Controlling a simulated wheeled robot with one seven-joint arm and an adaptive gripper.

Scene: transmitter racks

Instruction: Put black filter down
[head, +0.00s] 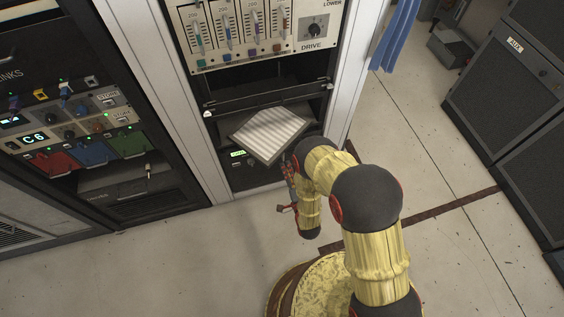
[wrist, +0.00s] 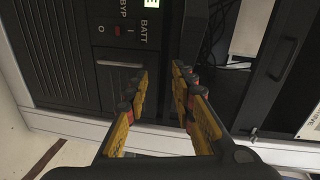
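The black filter (head: 268,134), a flat panel with a dark frame and pale pleats, lies at an angle in the rack opening in the head view. Its front corner sticks out past the rack front. My gripper (wrist: 158,95) is open in the wrist view, with its yellow fingers apart and nothing between them. It faces a dark unit marked BATT and BYP. In the head view my wrist is just right of and below the filter, and the fingers are mostly hidden. A pale strip at the wrist view's upper right may be the filter; I cannot tell.
A panel of sliders (head: 252,30) is above the opening. A rack with red, blue and green parts (head: 90,155) stands to the left. Dark cabinets (head: 510,110) stand at the right, and a blue cloth (head: 396,35) hangs at the top.

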